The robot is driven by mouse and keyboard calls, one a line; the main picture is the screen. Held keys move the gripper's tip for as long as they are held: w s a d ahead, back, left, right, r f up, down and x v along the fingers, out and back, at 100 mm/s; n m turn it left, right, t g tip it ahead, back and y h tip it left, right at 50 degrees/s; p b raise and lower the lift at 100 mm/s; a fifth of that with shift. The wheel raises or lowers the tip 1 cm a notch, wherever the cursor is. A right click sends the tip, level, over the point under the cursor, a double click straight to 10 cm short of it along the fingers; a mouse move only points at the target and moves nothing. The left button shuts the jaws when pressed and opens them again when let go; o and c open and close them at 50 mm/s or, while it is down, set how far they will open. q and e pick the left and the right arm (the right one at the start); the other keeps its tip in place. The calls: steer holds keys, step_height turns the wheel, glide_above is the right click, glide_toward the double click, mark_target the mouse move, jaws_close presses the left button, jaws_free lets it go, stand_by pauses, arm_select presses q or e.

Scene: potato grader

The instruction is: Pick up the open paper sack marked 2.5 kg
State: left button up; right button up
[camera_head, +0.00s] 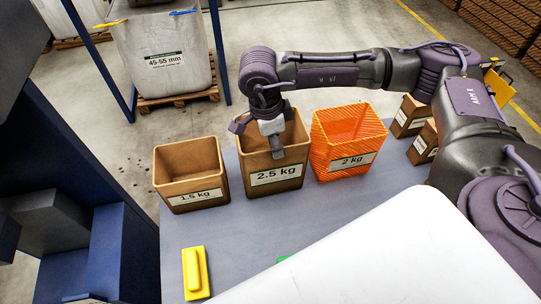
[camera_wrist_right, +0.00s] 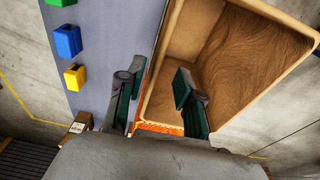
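The open brown paper sack marked 2.5 kg (camera_head: 290,178) stands upright on the grey table, between two other containers. My right gripper (camera_head: 272,145) is at its near, labelled wall, pointing down from above. In the right wrist view the sack (camera_wrist_right: 255,60) shows its open mouth and empty inside. There the fingers of my right gripper (camera_wrist_right: 156,90) are spread apart, one inside the mouth and one outside, with the rim between them. I cannot tell whether either finger touches the wall. My left gripper is not in view.
A brown 1.5 kg sack (camera_head: 190,172) stands left of it and an orange mesh 2 kg container (camera_head: 345,140) close on its right. Boxes (camera_head: 410,117) stand farther right.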

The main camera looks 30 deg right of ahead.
steer(key=f, duration=0.1)
steer(key=f+p, duration=0.1)
steer(key=f, duration=0.1)
steer(key=f+p, duration=0.1)
steer(key=f, duration=0.1)
steer(key=shift+s+d, duration=0.35)
steer(key=shift+r, duration=0.1)
jaws_close()
